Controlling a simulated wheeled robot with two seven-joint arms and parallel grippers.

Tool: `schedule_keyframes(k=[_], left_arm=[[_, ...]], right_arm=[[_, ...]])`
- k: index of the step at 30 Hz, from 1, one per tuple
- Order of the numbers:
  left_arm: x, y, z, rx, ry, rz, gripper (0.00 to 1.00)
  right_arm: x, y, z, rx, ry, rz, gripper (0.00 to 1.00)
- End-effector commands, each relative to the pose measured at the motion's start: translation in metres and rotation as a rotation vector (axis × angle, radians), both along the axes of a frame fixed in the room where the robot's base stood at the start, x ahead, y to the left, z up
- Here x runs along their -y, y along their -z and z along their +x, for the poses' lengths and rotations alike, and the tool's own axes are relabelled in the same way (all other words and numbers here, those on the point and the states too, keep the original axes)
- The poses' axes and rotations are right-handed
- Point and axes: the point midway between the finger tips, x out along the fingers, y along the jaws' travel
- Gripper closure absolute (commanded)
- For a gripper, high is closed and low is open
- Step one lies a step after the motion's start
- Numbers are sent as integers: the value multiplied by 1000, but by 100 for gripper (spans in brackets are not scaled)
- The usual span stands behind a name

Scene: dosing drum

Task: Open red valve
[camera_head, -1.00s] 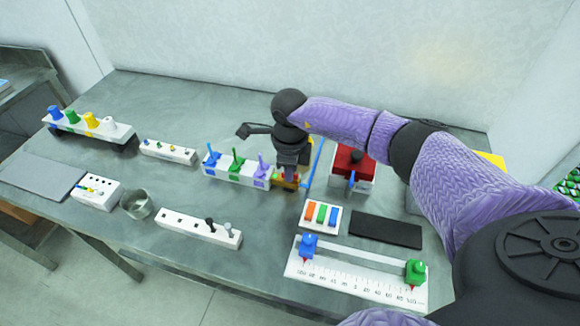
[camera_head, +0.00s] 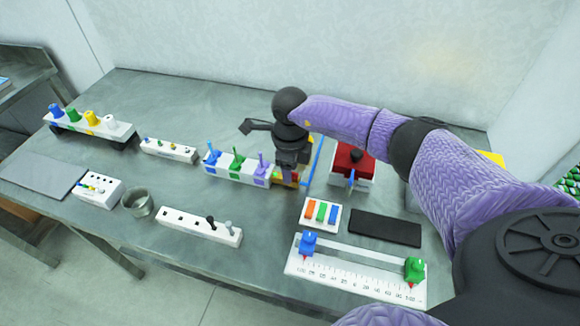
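A white block (camera_head: 222,171) carries a row of upright valve handles: blue (camera_head: 211,155), green (camera_head: 237,158) and purple (camera_head: 260,163). At its right end a small red part (camera_head: 293,177), perhaps the red valve, shows beside my gripper. My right gripper (camera_head: 286,180) points down over this right end, and its fingers hide most of what is there. I cannot tell if it is open or shut, or whether it touches the red part. My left gripper is not in view.
A white box with a red top (camera_head: 352,160) and a blue handle stands just right of the gripper. In front are a panel of coloured bars (camera_head: 321,213), a black pad (camera_head: 385,228) and a slider scale (camera_head: 355,278). A metal cup (camera_head: 138,203) stands left.

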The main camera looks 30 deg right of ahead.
Motion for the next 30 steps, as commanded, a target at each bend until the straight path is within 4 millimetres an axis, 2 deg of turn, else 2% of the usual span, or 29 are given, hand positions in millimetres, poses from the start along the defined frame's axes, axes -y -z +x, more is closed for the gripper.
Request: schedule_keyframes(k=[8,16,21,30], left_arm=[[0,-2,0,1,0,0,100],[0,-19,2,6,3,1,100],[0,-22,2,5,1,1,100],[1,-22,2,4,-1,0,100]], right_arm=[[0,-4,0,1,-1,1,56],[0,-70,1,4,-2,0,56],[0,-96,0,1,0,0,56],[0,-99,0,-1,0,1,56]])
